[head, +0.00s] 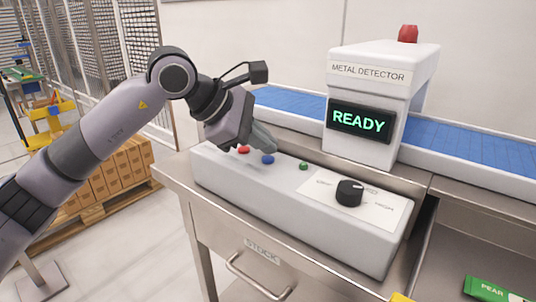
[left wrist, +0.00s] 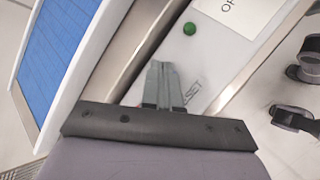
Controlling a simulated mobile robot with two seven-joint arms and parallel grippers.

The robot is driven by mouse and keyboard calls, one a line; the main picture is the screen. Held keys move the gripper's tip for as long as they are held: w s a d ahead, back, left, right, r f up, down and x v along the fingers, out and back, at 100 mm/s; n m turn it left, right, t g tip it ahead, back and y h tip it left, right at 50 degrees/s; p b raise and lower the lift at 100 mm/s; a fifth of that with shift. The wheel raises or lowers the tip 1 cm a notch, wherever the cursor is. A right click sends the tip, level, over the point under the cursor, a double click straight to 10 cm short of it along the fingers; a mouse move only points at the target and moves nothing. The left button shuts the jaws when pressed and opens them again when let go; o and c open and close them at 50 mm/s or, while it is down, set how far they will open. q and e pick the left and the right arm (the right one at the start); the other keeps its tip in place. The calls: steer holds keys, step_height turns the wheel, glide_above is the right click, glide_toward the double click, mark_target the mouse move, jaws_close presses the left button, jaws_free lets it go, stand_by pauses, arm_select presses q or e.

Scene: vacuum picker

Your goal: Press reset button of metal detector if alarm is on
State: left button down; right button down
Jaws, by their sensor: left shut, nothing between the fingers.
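The metal detector (head: 372,73) stands over the conveyor, and its display (head: 360,121) reads READY in green. The red lamp (head: 407,33) on top shows no clear glow. On the white control box (head: 300,205) are a red button (head: 244,150), a blue button (head: 267,160), a green button (head: 303,166) and a black knob (head: 349,192). My left gripper (head: 268,146) is shut and empty, its tips just above the box near the blue button; contact cannot be told. In the left wrist view, the closed fingers (left wrist: 163,85) partly cover a label ending in "SET"; the green button (left wrist: 189,28) lies beyond.
The blue conveyor belt (head: 480,140) runs behind the box. The metal counter has a drawer (head: 262,257) below. A green packet (head: 490,289) lies at the lower right. Cardboard boxes on a pallet (head: 90,222) stand on the floor at left.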

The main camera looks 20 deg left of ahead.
mark_target(264, 159)
arm_select(q)
steer(key=shift+r, duration=0.35)
steer(key=shift+r+p, duration=1.95)
steer(key=shift+r, duration=0.65)
steer(key=shift+f, duration=0.1)
